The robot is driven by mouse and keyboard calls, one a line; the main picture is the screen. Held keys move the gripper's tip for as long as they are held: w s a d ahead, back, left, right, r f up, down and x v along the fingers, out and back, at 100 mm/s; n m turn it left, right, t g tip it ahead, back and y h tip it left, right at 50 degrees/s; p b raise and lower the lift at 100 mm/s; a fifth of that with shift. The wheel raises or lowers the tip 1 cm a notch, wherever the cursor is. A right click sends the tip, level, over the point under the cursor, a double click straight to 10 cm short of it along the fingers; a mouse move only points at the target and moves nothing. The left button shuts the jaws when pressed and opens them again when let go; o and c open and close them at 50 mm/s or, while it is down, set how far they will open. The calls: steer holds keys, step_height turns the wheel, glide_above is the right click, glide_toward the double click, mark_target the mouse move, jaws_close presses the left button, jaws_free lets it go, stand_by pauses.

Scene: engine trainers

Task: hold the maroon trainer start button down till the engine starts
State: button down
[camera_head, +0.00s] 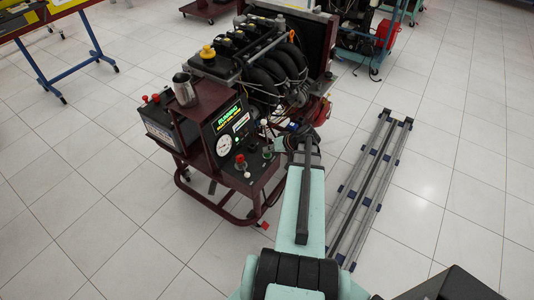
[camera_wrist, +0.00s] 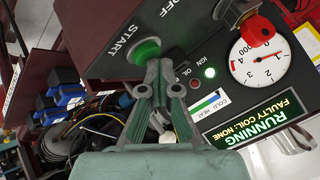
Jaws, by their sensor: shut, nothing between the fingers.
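The maroon engine trainer (camera_head: 203,97) stands left of my arm, its control panel facing me. The green START button (camera_wrist: 144,50) is on the dark panel in the wrist view. My gripper (camera_wrist: 160,66) is shut and empty, its fingertips at the button's lower right edge and covering part of it. I cannot tell whether they press it. In the head view my gripper (camera_head: 284,146) reaches the panel from the right. The display (camera_wrist: 252,118) reads RUNNING, FAULTY COIL: NONE.
A red knob (camera_wrist: 258,29) sits by the OFF side, beside a white dial gauge (camera_wrist: 262,66). A metal mug (camera_head: 184,89) stands on the trainer's top shelf. A grey rail frame (camera_head: 371,185) lies on the tiled floor at right. Open floor lies around them.

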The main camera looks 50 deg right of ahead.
steer(key=shift+r, duration=0.75)
steer(key=shift+r+p, duration=1)
steer(key=shift+r, duration=1.55)
